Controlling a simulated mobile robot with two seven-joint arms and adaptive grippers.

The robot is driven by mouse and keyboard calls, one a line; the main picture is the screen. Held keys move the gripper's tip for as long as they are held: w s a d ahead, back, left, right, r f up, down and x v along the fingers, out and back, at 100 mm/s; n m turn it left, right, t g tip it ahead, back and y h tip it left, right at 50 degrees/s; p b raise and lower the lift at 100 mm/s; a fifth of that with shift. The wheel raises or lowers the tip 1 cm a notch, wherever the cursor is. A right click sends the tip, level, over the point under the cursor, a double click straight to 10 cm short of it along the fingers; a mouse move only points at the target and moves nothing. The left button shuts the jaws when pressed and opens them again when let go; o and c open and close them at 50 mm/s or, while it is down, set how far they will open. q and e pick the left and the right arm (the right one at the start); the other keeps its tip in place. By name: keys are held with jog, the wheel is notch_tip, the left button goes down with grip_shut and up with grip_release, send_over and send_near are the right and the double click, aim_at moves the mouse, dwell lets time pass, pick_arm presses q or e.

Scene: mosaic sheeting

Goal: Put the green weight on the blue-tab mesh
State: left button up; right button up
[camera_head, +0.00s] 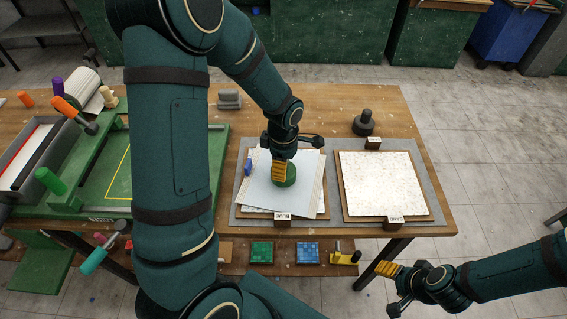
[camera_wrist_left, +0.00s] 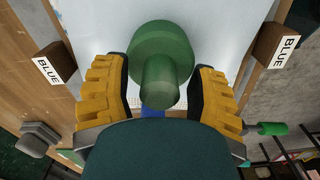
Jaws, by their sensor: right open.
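The green weight (camera_head: 291,176) stands upright on white sheets (camera_head: 310,195) stacked on the left board; its round base and knob (camera_wrist_left: 158,82) show in the left wrist view. A blue tab (camera_head: 248,167) sticks out at the stack's left edge, and a block marked BLUE (camera_head: 283,218) sits at the front. The mesh itself is mostly covered. My left gripper (camera_head: 279,172) is over the weight, its yellow fingers (camera_wrist_left: 160,95) open on either side of the knob with gaps visible. My right gripper (camera_head: 385,268) is open and empty, off the table's front right.
A second board with a speckled sheet (camera_head: 382,182) lies to the right, with a dark weight (camera_head: 364,123) behind it. A green frame (camera_head: 110,185) and orange-handled tool (camera_head: 72,109) stand left. Blue and green tile squares (camera_head: 308,252) lie on a lower shelf.

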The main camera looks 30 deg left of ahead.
pick_arm(q)
jog(key=shift+r, duration=0.1)
jog(key=shift+r, duration=0.35)
notch_tip(320, 180, up, 11)
jog(key=shift+r+p, duration=0.2)
jog(key=shift+p, duration=0.5)
jog(key=shift+s+f, duration=0.1)
